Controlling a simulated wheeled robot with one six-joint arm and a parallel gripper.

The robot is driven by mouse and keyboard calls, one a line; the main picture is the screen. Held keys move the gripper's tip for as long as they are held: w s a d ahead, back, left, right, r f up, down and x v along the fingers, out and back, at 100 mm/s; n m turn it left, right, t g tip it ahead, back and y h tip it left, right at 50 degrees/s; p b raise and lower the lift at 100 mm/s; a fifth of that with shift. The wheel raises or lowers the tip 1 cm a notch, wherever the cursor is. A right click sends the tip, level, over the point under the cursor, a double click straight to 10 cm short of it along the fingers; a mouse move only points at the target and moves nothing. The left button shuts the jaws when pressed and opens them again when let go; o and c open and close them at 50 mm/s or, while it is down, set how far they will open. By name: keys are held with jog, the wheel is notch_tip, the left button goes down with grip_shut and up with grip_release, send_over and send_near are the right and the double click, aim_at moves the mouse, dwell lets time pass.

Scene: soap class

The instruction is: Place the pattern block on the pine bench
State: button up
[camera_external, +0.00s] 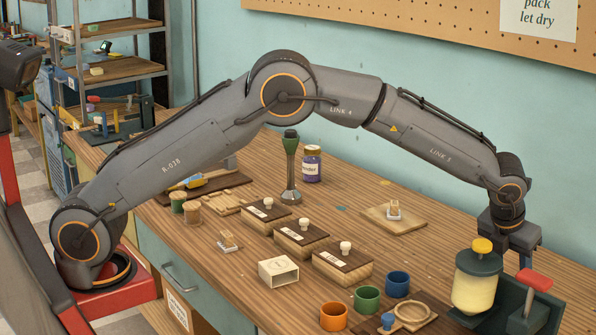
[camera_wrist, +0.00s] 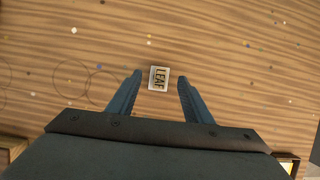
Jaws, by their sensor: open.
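A small pale block (camera_wrist: 159,78) with the dark word "LEAF" on its top lies on the striped wooden bench top (camera_wrist: 230,50) in the wrist view. This is the likely pattern block. My gripper (camera_wrist: 160,76) is open and empty; its two dark blue fingers show either side of the block in the picture, with gaps on both sides. I cannot tell how high the fingers are above it. In the external view my gripper hangs at the right, behind a green stand; its fingertips and the block are hidden there. The bench (camera_external: 440,235) fills the lower picture.
Knobbed wooden boxes (camera_external: 342,266) fill the middle.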

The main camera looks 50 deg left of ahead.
jog(key=b+v, duration=0.1)
jog(key=v, duration=0.8)
